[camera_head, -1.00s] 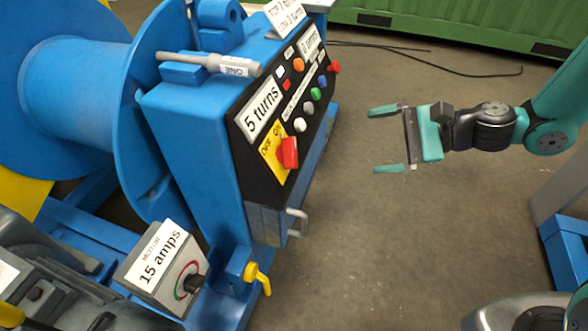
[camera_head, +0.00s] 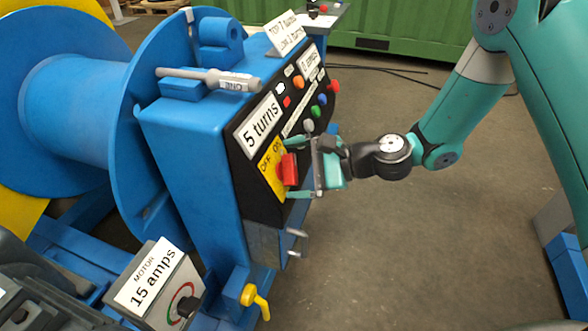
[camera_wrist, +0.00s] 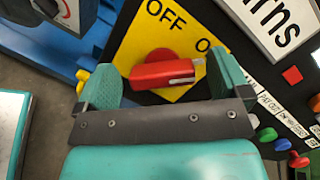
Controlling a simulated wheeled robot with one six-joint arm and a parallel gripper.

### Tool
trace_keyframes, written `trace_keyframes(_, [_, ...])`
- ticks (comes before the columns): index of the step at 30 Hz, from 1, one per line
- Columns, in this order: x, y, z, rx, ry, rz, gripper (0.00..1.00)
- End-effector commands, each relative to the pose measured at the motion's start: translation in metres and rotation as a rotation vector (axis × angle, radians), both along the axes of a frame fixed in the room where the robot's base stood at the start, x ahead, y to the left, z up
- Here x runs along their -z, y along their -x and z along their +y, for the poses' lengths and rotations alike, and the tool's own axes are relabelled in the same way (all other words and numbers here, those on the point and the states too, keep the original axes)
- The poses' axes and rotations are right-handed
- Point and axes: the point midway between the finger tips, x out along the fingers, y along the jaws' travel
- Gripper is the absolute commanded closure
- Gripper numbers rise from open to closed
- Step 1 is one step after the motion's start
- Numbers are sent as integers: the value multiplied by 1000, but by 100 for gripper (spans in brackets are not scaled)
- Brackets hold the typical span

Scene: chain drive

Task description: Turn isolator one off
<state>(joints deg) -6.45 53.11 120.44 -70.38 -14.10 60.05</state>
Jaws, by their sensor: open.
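The isolator is a red rotary handle (camera_head: 289,169) on a yellow OFF/ON plate (camera_head: 268,165) on the black panel face of the blue cabinet. In the wrist view the red handle (camera_wrist: 165,73) lies roughly level across the picture, its white-marked end pointing right toward the "O" of the partly hidden ON label. My gripper (camera_head: 290,168) is open at the panel, its teal fingers above and below the handle. In the wrist view the fingers of my gripper (camera_wrist: 165,80) stand to either side of the handle, with gaps showing. I cannot tell whether they touch the panel.
Several coloured buttons (camera_head: 315,111) sit further along the panel, close to my gripper. A "5 turns" sign (camera_head: 259,124) is above the plate. A metal handle (camera_head: 297,243) sticks out below, and a yellow valve lever (camera_head: 262,302) is lower. Open floor (camera_head: 400,260) lies to the right.

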Motion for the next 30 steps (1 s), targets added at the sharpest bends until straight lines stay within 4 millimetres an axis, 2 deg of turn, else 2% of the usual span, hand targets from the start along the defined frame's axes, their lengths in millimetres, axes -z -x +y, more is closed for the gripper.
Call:
trace_keyframes(11, [2,-1,6,1,0,0,5])
trace_keyframes(18, [2,-1,6,1,1,0,55])
trace_keyframes(30, [2,-1,5,-30,22,-56,55])
